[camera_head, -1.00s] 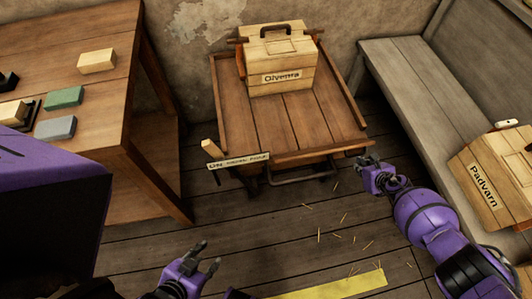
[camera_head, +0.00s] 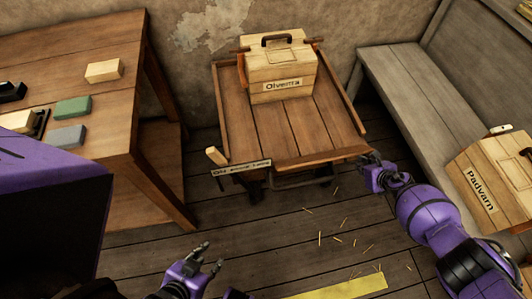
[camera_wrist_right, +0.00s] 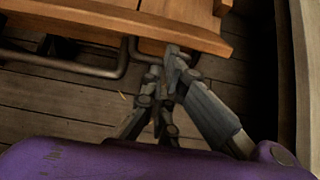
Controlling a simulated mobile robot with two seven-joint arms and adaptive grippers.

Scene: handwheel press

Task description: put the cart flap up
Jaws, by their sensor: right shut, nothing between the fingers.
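The wooden cart (camera_head: 300,130) stands against the wall. A long board (camera_head: 325,158), which looks like its flap, lies along its near edge, tilted slightly up to the right. My right gripper (camera_head: 368,158) is shut and empty at the board's right end. In the right wrist view, the shut fingertips (camera_wrist_right: 178,52) are at the underside of the board (camera_wrist_right: 150,25); whether they touch it I cannot tell. My left gripper (camera_head: 208,256) is open and empty over the floor, well short of the cart.
A box labelled Olvenra (camera_head: 282,75) sits on the cart's far end. A signboard with a peg (camera_head: 240,167) is at its near left corner. A workbench (camera_head: 120,110) is left; a grey bench (camera_head: 410,85) with a box labelled Padvarn (camera_head: 480,190) is right.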

